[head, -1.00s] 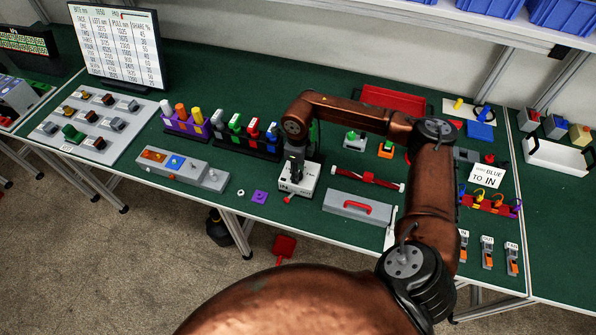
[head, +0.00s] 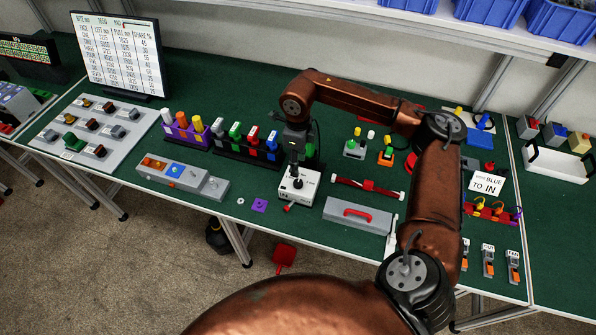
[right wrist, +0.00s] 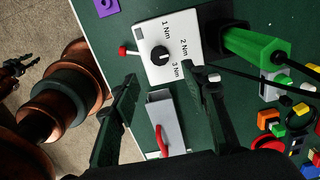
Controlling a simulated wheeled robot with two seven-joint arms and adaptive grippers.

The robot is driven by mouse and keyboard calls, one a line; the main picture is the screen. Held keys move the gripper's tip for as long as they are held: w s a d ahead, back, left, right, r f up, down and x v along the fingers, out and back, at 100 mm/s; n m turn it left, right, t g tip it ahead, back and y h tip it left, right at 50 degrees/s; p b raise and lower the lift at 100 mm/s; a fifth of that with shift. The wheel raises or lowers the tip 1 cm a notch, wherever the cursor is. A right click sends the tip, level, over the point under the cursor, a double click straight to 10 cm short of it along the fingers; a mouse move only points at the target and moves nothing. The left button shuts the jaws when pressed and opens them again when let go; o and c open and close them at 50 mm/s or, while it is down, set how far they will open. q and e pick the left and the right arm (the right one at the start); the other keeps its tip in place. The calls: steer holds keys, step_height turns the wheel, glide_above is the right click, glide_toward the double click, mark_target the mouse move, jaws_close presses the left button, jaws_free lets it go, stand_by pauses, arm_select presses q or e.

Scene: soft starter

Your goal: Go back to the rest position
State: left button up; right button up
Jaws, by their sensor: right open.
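My right gripper (head: 297,152) is open and empty above the white box (head: 310,186) on the green bench. In the right wrist view, its two dark fingers (right wrist: 158,76) stand wide apart. The white box there (right wrist: 182,22) has a black knob (right wrist: 160,53), 1, 2 and 3 Nm marks and a red-ended lever (right wrist: 123,50). No contact between the fingers and the box is visible. My left gripper is outside the head view; a small dark clawed shape at the left edge of the right wrist view may be it, with its jaws unclear.
A grey case with a red handle (head: 345,211) lies right of the box. A rack of coloured handles (head: 230,146) stands to its left. A grey switch panel (head: 58,134) and a screen (head: 120,60) are farther left. A white tray (head: 560,165) is at the right.

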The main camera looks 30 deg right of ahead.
step_height(320, 180, up, 2)
steer(key=shift+r, duration=0.1)
stand_by(0.5)
